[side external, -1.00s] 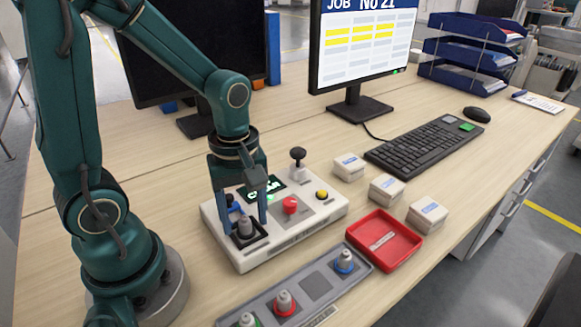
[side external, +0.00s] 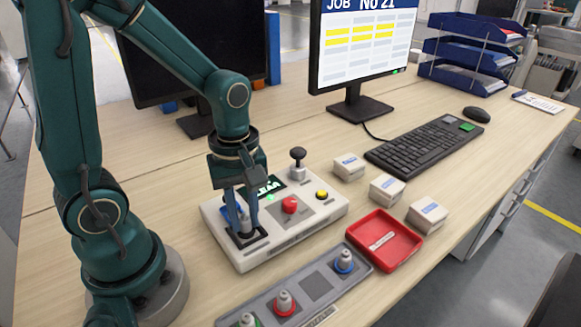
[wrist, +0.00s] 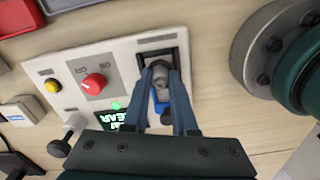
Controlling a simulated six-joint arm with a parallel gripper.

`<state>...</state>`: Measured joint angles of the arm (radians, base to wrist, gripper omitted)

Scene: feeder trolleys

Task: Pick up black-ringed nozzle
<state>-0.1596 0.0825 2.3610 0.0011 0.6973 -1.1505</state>
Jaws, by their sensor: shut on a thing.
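The black-ringed nozzle (wrist: 161,78) is a small grey piece standing in the black square frame (wrist: 146,53) of the white control box (side external: 287,238). Its ring is hard to make out against the dark frame. My gripper (side external: 243,236) points down into that frame, its two blue fingers closed on the nozzle's sides. In the wrist view my gripper (wrist: 163,72) has one fingertip on each side of it. In the side view the fingers hide most of the nozzle. I cannot tell any gap beneath it.
The box carries a red knob (side external: 290,205), a yellow button (side external: 322,194) and a black-topped lever (side external: 298,162). In front lies a grey rack (side external: 316,287) with red-, blue- and green-ringed nozzles and an empty slot. A red tray (side external: 411,258) and small white boxes (side external: 386,188) stand right.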

